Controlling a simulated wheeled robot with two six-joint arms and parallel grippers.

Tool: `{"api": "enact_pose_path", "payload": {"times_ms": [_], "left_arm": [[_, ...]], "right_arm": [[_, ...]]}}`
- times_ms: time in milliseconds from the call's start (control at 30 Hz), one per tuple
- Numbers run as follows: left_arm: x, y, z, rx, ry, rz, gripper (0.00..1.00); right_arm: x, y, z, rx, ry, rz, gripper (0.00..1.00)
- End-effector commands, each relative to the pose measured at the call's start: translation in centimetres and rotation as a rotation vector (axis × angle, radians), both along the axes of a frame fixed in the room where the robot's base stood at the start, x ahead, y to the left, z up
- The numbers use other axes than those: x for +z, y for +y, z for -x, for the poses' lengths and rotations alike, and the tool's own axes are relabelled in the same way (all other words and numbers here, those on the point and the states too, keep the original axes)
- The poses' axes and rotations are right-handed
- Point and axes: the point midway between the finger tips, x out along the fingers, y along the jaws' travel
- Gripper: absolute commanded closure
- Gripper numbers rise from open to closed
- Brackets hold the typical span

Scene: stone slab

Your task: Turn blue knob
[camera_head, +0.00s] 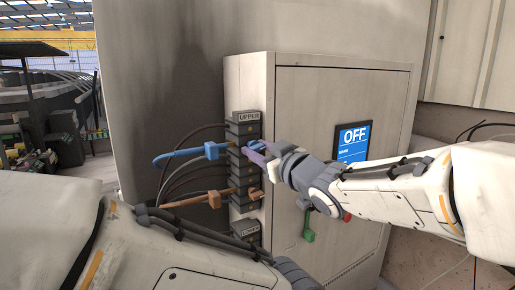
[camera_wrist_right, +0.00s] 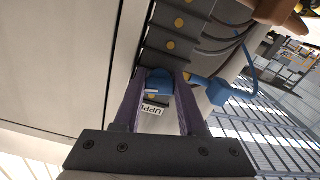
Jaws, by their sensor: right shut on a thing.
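The blue knob (camera_wrist_right: 160,82) sits on a dark module of the terminal column, between the two purple fingers of my right gripper (camera_wrist_right: 162,74) in the right wrist view. The fingers are shut on it, one on each side. In the head view my right gripper (camera_head: 256,154) reaches the column from the right, and its fingers mostly hide the knob. The dark column (camera_head: 246,128), labelled UPPER at the top and LOWER near the bottom, runs down the cabinet's left side. The screen (camera_head: 354,139) on the cabinet reads OFF. My left arm shows at lower left; its fingers are out of view.
A blue plug (camera_head: 211,151) with its cable stands left of the column, close to my fingers. An orange plug (camera_head: 214,199) and an orange knob (camera_head: 255,194) are lower down. A green handle (camera_head: 308,228) hangs on the cabinet door (camera_head: 340,95), under my right arm.

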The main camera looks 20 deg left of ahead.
Motion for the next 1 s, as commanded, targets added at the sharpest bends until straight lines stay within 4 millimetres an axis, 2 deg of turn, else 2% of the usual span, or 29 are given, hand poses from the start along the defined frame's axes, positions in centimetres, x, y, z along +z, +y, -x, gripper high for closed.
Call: {"api": "enact_pose_path", "payload": {"times_ms": [400, 433, 767, 867, 1000], "left_arm": [[0.0, 0.0, 0.0, 0.0, 0.0, 0.0, 0.43], [0.0, 0.0, 0.0, 0.0, 0.0, 0.0, 0.43], [-0.1, 0.0, 0.0, 0.0, 0.0, 0.0, 0.43], [-0.5, 0.0, 0.0, 0.001, 0.0, 0.0, 0.43], [-1.7, 0.0, 0.0, 0.002, 0.0, 0.0, 0.43]], "right_arm": [[-0.2, 0.0, 0.0, -0.001, 0.007, -0.001, 1.0], [-0.2, 0.0, 0.0, -0.001, 0.007, -0.001, 0.48], [-0.1, -0.1, 0.1, 0.0, 0.005, -0.002, 0.47], [-0.1, -0.7, 0.5, -0.002, 0.003, -0.004, 0.47], [-0.3, -2.5, 1.9, -0.003, 0.002, -0.004, 0.47]]}}
